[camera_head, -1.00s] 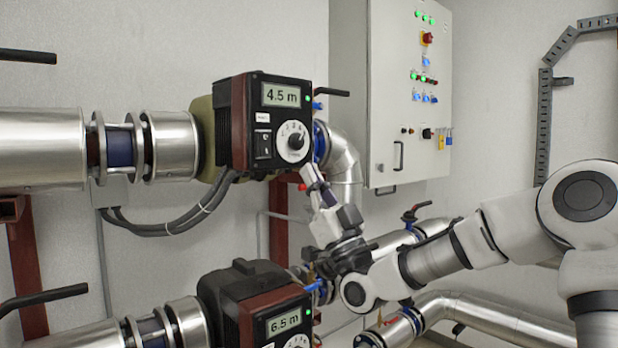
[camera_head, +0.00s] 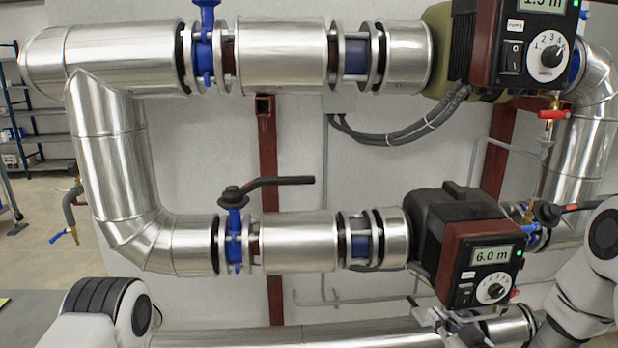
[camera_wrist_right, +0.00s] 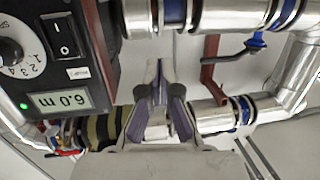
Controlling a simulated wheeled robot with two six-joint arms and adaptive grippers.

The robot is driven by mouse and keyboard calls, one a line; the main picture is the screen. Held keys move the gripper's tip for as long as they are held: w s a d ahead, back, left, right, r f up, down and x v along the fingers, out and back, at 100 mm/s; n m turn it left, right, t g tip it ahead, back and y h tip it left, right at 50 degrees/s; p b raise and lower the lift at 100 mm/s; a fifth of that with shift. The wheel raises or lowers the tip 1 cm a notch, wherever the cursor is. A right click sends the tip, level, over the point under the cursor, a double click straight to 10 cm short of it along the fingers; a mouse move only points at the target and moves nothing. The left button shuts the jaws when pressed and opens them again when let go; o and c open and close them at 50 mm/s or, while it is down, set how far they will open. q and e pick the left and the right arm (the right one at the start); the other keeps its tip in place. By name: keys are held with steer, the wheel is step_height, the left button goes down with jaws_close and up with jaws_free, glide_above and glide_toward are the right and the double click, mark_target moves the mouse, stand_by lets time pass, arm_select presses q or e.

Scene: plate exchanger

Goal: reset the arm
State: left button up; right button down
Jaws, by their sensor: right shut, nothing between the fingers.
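My right gripper (camera_head: 440,320) is low in the head view, just under the lower pump (camera_head: 466,245), and partly cut off by the frame. In the right wrist view my right gripper (camera_wrist_right: 160,68) shows two fingers meeting at the tips, with nothing between them. The lower pump's control box (camera_wrist_right: 70,70) is upside down at the left there, close beside the fingers. Its display reads 6.0 m. I cannot tell whether the gripper touches anything. My right arm comes in from the right edge. A link of my left arm is at the bottom left; the left gripper is not in view.
An upper pump (camera_head: 490,45) and a lower pump sit on silver pipes (camera_head: 110,150). A black-handled valve (camera_head: 262,186) sticks out over the lower pipe. A red-handled valve (camera_head: 552,113) is under the upper pump. Open floor (camera_head: 60,262) and shelves (camera_head: 40,140) are at the far left.

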steer(key=s+a+f+g+h, duration=0.15)
steer(key=s+f+g, duration=0.25)
steer(key=s+f, duration=0.45)
steer(key=s+a+f+g, duration=0.25)
steer(key=s+f, duration=0.25)
steer(key=f, duration=0.7)
steer(key=s+d+f+m+g+h, duration=0.1)
steer(key=s+f+g, duration=0.2)
steer(key=s, duration=0.8)
steer(key=s+d+f+m+g+h, duration=0.1)
steer(key=s+f+m+g, duration=0.1)
steer(key=s+f+g, duration=0.2)
steer(key=s+g, duration=0.3)
steer(key=s, duration=0.4)
steer(key=shift+s, duration=0.3)
steer(key=shift+w+r, duration=0.1)
